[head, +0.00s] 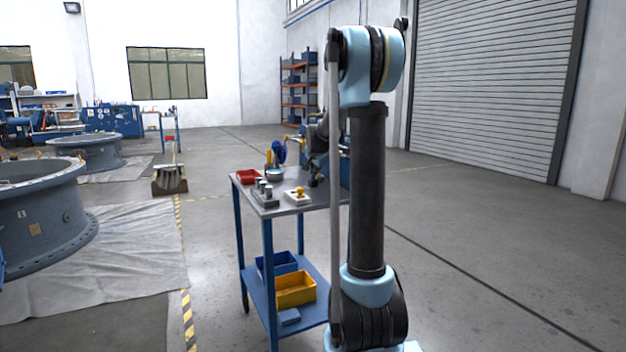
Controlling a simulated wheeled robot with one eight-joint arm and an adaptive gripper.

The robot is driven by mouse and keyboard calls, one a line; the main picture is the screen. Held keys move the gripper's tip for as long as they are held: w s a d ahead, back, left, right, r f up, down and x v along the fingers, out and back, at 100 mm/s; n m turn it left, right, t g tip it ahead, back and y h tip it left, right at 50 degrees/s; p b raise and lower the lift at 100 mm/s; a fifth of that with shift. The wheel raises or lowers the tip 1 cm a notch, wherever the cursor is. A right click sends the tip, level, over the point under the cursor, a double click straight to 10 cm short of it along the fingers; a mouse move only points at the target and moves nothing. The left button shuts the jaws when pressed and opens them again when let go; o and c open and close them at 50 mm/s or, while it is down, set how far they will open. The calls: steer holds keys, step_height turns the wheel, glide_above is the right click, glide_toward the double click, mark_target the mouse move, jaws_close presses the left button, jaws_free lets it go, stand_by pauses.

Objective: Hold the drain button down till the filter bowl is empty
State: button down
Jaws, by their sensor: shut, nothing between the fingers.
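My arm stands in front of the right side of a blue-framed workbench (228,184). Beyond the arm's upright link, a small dark shape that looks like my gripper (314,181) is low over the bench top, right of a white plate (292,201) with a yellow knob (299,190). The fingers are tiny and look shut, with nothing seen between them. Whether they touch anything cannot be told. I cannot clearly pick out the drain button or the filter bowl. A blue and yellow fitting (279,151) stands at the bench's back, above a small round dish (275,176).
On the bench are a red tray (248,176) and a grey block with small cylinders (265,194). The lower shelf holds a yellow bin (295,290) and a blue bin (275,263). Large flanged valve bodies (42,215) lie at left. Floor at right is clear.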

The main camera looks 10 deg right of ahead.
stand_by(0.7)
steer(key=shift+r, duration=0.95)
steer(key=shift+r, duration=2.55)
steer(key=shift+s, duration=0.1)
steer(key=s+f+n+g, duration=0.2)
steer(key=s+f+n, duration=0.15)
steer(key=s, duration=1.15)
steer(key=s+f+n+g, duration=0.15)
steer(key=s+f, duration=0.35)
steer(key=s, duration=1)
steer(key=s+f+n+g, duration=0.1)
steer(key=s+f, duration=0.4)
steer(key=s, duration=0.3)
steer(key=s+f+n+g, duration=0.1)
steer(key=s+f+n, duration=0.1)
steer(key=s+f, duration=0.3)
steer(key=s+f+n+g+y, duration=0.1)
steer(key=s+f, duration=0.5)
steer(key=s, duration=0.7)
steer(key=shift+a+n, duration=0.4)
steer(key=shift+n, duration=0.3)
